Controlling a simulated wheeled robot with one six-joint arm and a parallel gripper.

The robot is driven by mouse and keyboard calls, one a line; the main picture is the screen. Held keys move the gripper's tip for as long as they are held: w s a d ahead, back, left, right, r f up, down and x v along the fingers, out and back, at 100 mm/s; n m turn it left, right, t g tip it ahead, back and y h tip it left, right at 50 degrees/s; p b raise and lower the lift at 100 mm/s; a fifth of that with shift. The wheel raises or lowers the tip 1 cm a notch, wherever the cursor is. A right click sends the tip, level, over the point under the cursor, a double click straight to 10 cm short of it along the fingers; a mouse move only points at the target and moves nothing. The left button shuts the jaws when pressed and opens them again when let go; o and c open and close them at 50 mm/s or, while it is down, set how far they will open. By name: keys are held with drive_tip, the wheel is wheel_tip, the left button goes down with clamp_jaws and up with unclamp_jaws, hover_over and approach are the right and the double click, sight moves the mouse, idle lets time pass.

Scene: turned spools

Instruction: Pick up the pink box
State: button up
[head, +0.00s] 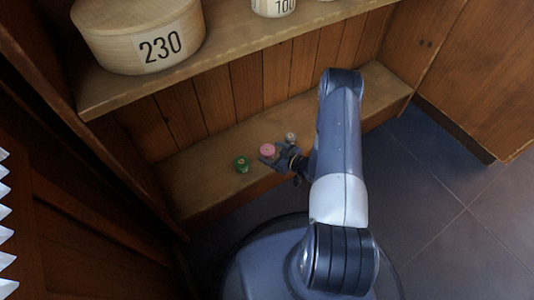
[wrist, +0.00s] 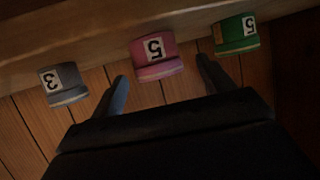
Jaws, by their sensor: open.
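The pink box (head: 267,150) is a small round box on the lower wooden shelf, between a green one and a grey one. In the wrist view the pink box (wrist: 156,57) carries a label with a 5, upside down. My gripper (head: 275,157) is at the shelf's front edge, close to the pink box. In the wrist view my gripper (wrist: 162,84) is open, its two fingers apart. The pink box shows between and just beyond the fingertips. I cannot tell whether a finger touches it. Nothing is held.
A green box (head: 242,164) labelled 5 stands left of the pink one, and a grey box (head: 290,137) labelled 3 stands right. The upper shelf (head: 230,55) overhangs and bears a large round box (head: 140,35) marked 230. The lower shelf (head: 370,90) is bare at right.

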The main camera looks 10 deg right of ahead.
sight(264, 149)
drive_tip(key=b+x, duration=0.2)
drive_tip(key=x, duration=0.3)
drive_tip(key=shift+w+f, duration=0.1)
drive_tip(key=shift+c, duration=0.2)
drive_tip(key=c, duration=1)
